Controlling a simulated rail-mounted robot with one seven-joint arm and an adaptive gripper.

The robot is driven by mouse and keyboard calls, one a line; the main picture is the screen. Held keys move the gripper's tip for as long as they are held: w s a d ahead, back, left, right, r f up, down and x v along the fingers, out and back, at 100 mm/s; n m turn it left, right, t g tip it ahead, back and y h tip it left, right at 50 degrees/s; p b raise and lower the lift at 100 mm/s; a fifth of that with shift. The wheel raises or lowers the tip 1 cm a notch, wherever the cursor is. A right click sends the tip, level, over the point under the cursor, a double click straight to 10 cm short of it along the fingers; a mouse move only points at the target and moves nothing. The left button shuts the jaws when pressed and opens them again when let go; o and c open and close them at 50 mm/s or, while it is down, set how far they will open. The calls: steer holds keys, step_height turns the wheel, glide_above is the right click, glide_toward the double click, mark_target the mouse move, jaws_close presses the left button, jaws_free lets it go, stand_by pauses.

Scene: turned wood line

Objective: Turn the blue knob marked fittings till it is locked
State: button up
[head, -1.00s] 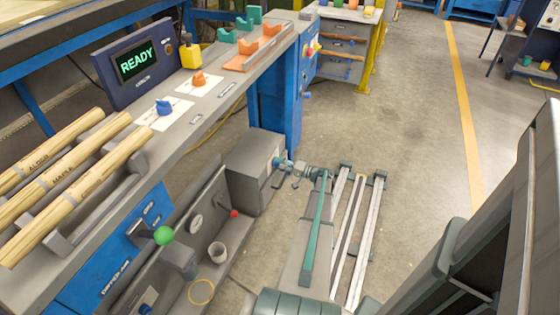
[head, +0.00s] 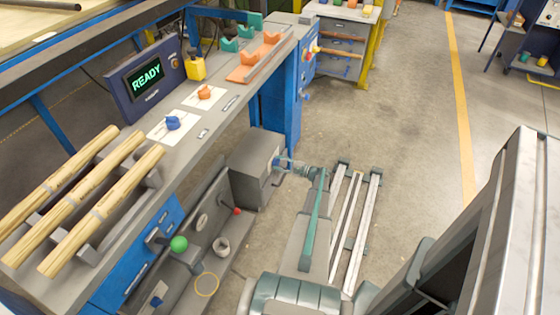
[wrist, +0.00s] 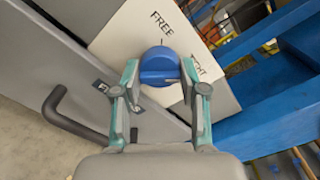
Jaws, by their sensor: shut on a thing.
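The blue knob (wrist: 160,66) sits on a white plate (wrist: 122,38) in the wrist view. The plate reads FREE above the knob and, partly hidden, "GHT" to its right. My gripper (wrist: 160,72) is shut on the knob, one teal finger on each side. The knob's ridge runs roughly level across the picture; I cannot tell which end points. A dark label by the left finger shows only an "F". In the head view my gripper (head: 284,163) is at the side of a grey box (head: 250,172) low beside the bench; the knob is mostly hidden there.
A dark bent handle (wrist: 62,108) sticks out left of my gripper. Blue framework (wrist: 270,70) stands close on the right. On the bench are another blue knob (head: 173,123), an orange knob (head: 204,92) and a display (head: 147,75) reading READY.

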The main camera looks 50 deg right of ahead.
steer(key=shift+m+p, duration=0.4)
steer(key=shift+m, duration=0.2)
steer(key=o, duration=1.1)
steer(key=shift+o, duration=0.2)
steer(key=v, duration=1.2)
steer(key=shift+s+a+f, duration=0.1)
steer(key=shift+a, duration=0.05)
